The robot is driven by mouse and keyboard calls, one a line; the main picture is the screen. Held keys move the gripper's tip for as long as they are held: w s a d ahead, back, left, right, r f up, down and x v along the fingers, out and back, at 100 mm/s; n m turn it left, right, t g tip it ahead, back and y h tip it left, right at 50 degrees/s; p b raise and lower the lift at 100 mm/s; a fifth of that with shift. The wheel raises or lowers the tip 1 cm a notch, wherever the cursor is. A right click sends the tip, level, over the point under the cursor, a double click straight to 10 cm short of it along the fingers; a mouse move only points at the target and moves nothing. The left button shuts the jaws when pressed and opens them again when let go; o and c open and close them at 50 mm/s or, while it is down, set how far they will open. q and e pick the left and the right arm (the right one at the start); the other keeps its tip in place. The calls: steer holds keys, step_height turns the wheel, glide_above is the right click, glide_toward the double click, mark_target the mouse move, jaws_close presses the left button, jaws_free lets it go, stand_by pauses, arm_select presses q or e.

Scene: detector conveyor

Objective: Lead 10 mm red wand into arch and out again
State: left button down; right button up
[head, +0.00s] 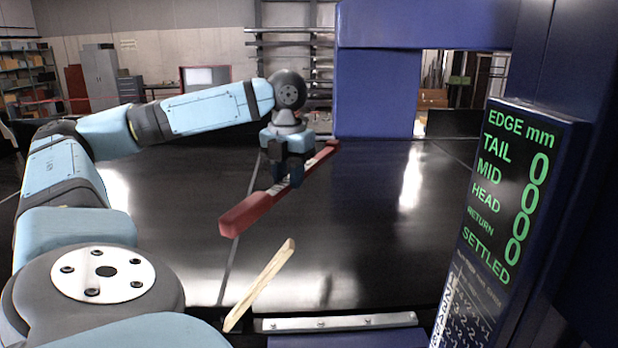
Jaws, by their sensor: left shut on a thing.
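The red wand (249,214) is a long bar with a pale middle part, slanting from the lower left to the upper right. My left gripper (288,181) comes down from above and is shut on the wand near its middle. The wand appears to be held above the black conveyor belt (390,240); the exact gap cannot be told. The blue arch (374,90) stands across the belt at the back right, with an opening under its top beam. The wand's far end is near the arch's left post, outside the opening. My right gripper is not in view.
A pale wooden stick (260,284) lies at the belt's near edge, beside a metal strip (335,323). A display panel (508,195) at right reads EDGE mm, TAIL, MID, HEAD and RETURN with zeros, and SETTLED. The belt's middle is clear.

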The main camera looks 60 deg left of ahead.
arm_select(q)
steer(key=s+a+b, duration=0.1)
steer(key=s+a, duration=0.3)
steer(key=s, duration=0.3)
steer(key=shift+s, duration=0.35)
stand_by(0.4)
